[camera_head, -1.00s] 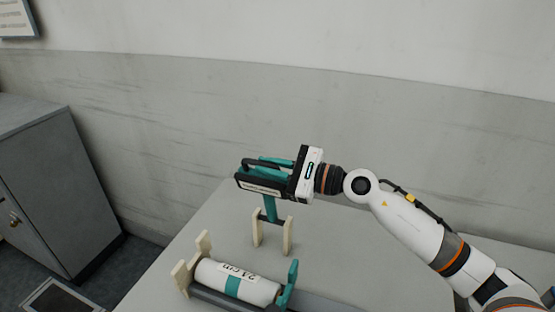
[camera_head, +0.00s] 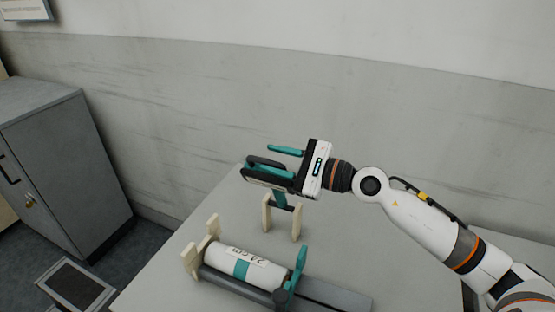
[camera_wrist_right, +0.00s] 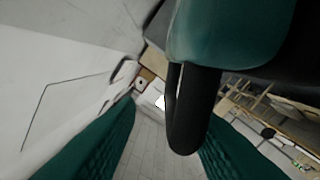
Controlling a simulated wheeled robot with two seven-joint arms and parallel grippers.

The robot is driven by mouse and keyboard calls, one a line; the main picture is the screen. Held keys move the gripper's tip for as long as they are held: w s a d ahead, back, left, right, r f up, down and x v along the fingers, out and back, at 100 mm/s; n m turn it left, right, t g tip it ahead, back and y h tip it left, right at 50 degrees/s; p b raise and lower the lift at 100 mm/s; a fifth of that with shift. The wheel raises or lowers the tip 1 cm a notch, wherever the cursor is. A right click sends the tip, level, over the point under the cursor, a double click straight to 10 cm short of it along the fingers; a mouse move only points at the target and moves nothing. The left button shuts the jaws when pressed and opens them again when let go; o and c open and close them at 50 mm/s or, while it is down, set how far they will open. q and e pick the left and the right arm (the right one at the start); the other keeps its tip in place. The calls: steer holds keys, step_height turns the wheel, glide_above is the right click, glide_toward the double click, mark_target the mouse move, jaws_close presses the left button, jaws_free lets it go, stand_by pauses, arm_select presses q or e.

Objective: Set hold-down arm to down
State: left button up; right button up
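The hold-down arm (camera_head: 280,199) is a teal and dark piece rising from a bar between two cream posts on the table. Its upper end is partly hidden at my right gripper (camera_head: 279,160); it stands raised, clear of the white roll (camera_head: 243,264). In the right wrist view, a black loop handle (camera_wrist_right: 190,112) under a teal body hangs between the fingers of my right gripper (camera_wrist_right: 165,145). The fingers are spread, with a gap between the left finger and the handle. My left gripper is in neither view.
The roll lies in a dark cradle with cream end pieces (camera_head: 211,226) and a teal bracket (camera_head: 297,272) on the grey table (camera_head: 222,202). A grey cabinet (camera_head: 70,170) stands at left. The wall is behind; the table around the posts is mostly clear.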

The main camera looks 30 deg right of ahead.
steer(key=shift+s+d+f+b, duration=0.15)
steer(key=shift+s+d+b, duration=0.05)
steer(key=shift+d+b, duration=0.1)
steer(key=b+v, duration=0.5)
steer(key=v, duration=0.6)
steer(key=shift+s, duration=0.2)
stand_by(0.3)
